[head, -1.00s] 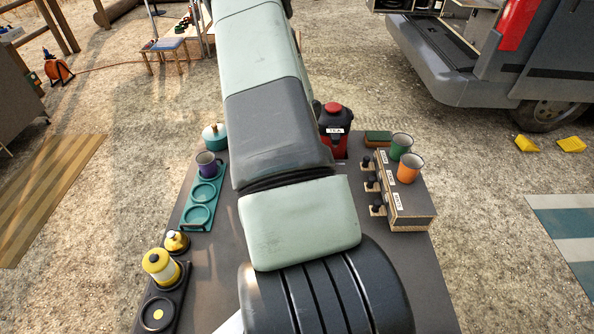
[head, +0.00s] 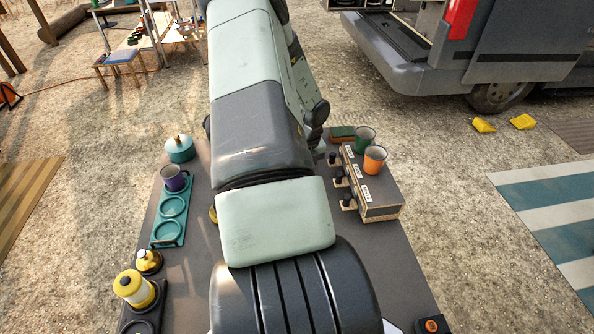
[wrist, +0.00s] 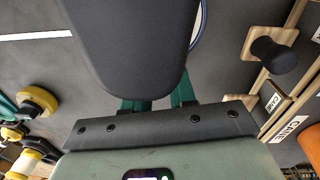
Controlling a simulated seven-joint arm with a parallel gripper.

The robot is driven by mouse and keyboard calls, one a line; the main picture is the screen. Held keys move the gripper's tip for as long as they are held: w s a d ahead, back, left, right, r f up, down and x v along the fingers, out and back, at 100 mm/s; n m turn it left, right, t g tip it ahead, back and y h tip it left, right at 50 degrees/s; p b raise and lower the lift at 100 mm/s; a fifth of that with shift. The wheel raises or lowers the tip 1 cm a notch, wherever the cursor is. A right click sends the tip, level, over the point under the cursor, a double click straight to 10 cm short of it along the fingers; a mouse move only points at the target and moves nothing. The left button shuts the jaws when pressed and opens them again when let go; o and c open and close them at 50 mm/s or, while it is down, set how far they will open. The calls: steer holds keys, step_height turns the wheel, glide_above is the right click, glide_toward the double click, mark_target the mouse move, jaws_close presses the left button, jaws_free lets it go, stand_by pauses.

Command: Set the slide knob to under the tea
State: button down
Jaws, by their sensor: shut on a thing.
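Three black slide knobs (head: 340,181) stand in wooden slots along the left side of a dark box (head: 373,203). One slide knob (wrist: 275,55) shows at the upper right of the wrist view, apart from my gripper. My gripper (wrist: 158,103), with green fingers, is shut on a large, dark, rounded thing (wrist: 130,45). That thing hides the fingertips and runs out of the picture. I cannot tell what it is. In the head view my arm hides the gripper. The tea container is not visible there.
A green mug (head: 364,140) and an orange mug (head: 375,160) stand on the box. A teal tray (head: 172,207) with a purple mug (head: 174,180) is on the left. A yellow canister (head: 133,289) stands at the front left. The table's front right is mostly clear.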

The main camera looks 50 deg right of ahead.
steer(key=shift+s+d, duration=0.25)
steer(key=c, duration=1.1)
jaws_free()
steer(key=shift+o, duration=0.9)
steer(key=shift+a, duration=0.1)
step_height(320, 180, up, 11)
steer(key=shift+d, duration=0.25)
steer(key=shift+s+f, duration=0.1)
